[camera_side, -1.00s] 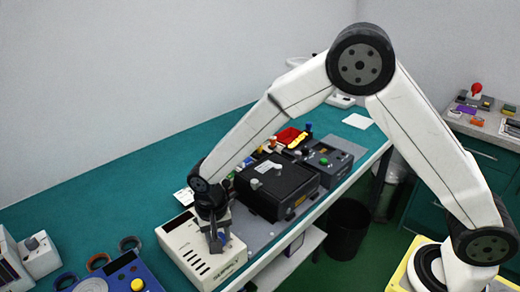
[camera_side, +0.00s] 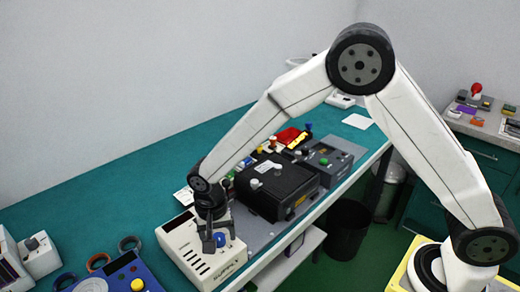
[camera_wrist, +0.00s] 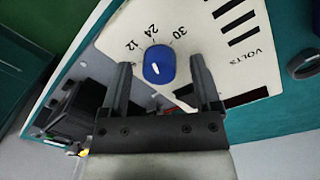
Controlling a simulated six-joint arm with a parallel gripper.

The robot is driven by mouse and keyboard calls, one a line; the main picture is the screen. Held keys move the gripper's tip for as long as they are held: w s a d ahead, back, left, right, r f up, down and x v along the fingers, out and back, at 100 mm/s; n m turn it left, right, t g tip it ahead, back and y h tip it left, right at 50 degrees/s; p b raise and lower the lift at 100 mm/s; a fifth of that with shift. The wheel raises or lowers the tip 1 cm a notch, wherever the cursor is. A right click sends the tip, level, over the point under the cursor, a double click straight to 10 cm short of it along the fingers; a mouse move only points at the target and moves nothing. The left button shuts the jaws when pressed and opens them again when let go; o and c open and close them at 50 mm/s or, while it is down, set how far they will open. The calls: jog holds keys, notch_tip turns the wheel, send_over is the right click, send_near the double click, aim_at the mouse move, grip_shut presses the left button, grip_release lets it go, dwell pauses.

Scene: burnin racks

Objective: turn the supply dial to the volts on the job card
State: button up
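The supply is a cream box (camera_side: 190,254) with dark slots, at the bench's front edge in the side view. Its blue dial (camera_wrist: 160,64) carries a short white mark, and the numbers 12, 24 and 30 show around its upper side in the wrist view. I cannot tell for sure which number the mark points at. My gripper (camera_wrist: 161,61) is open, with one finger on each side of the dial in the wrist view and gaps between. In the side view my gripper (camera_side: 214,242) is low over the supply beside the dial (camera_side: 222,239). No readable job card shows.
A black box (camera_side: 277,190) stands just behind the supply on a grey mat. A blue panel with a yellow knob (camera_side: 137,284) and several cable rings lie to the left. A white card (camera_side: 183,197) lies behind the supply, its print too small to read.

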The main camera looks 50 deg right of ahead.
aim_at(220, 235)
jog(key=shift+w+a+r, duration=0.1)
jog(key=shift+r, duration=1.85)
jog(key=shift+a+r, duration=0.1)
jog(key=shift+r, duration=1.85)
jog(key=shift+d, duration=0.5)
jog(key=s+d+n+t, duration=0.3)
jog(key=s+d+n, duration=0.3)
jog(key=s+d, duration=0.8)
jog(key=d, duration=0.3)
jog(key=shift+s+d+f+n+y, duration=0.15)
jog(key=shift+d+f+n+y, duration=0.15)
jog(key=shift+d+f+n, duration=0.1)
